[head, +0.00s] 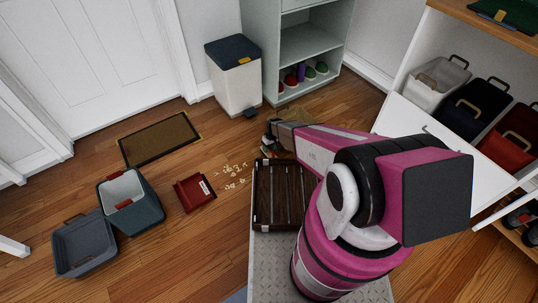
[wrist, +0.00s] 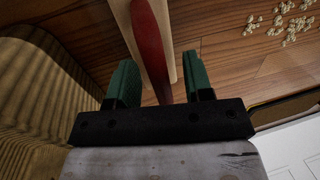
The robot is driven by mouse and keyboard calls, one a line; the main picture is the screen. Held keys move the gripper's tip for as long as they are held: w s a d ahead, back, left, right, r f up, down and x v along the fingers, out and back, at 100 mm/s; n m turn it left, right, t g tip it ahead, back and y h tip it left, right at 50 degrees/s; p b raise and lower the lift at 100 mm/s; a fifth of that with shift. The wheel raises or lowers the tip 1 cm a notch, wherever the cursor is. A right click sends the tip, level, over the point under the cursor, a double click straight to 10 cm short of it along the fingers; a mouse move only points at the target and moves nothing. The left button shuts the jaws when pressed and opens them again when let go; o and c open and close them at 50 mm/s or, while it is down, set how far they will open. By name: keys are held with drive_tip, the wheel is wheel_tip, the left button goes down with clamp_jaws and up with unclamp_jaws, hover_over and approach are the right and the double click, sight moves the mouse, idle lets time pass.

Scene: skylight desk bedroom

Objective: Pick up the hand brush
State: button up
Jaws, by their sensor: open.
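The hand brush (wrist: 150,42) shows in the wrist view as a long red handle with a pale wooden strip along it. It runs from the top edge down between the green fingers of my gripper (wrist: 160,65). The fingers are open, one on each side of the red handle, with a gap to it on both sides. I cannot tell whether the handle is level with the fingertips or below them. In the head view my gripper (head: 268,142) is at the arm's far end, low over the floor; I cannot make out the brush there.
Crumbs (head: 233,176) lie on the wooden floor near a red dustpan (head: 195,192). A dark slatted case (head: 282,195) is close to my arm. A tan ribbed object (wrist: 38,85) fills the wrist view's left side. A white bin (head: 236,85) stands behind; tubs (head: 85,245) stand left.

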clamp_jaws()
drive_tip(key=shift+r, duration=0.1)
